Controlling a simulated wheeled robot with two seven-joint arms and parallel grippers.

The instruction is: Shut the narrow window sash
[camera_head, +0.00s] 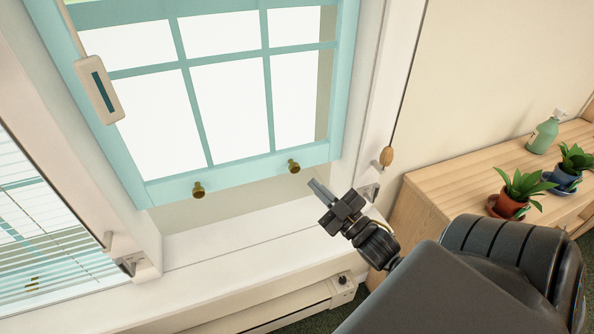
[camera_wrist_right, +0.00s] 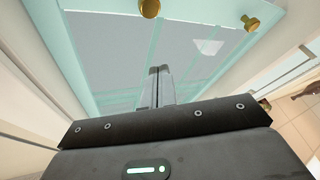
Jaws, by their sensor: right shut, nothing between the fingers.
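The narrow window sash (camera_head: 239,174) is a teal frame with several panes and two brass knobs on its bottom rail, the left knob (camera_head: 198,189) and the right knob (camera_head: 293,166). A beige gap shows between the bottom rail and the white sill (camera_head: 235,236). My right gripper (camera_head: 315,186) is shut and empty, just below and right of the right knob, apart from it as far as I can tell. In the right wrist view the closed fingers (camera_wrist_right: 158,75) point toward the sash, with brass knobs (camera_wrist_right: 149,8) above. My left gripper is out of view.
A wooden cord pull (camera_head: 387,156) hangs right of the window. A wooden cabinet (camera_head: 450,180) with potted plants (camera_head: 520,190) and a green bottle (camera_head: 543,135) stands at the right. A radiator (camera_head: 270,305) runs below the sill.

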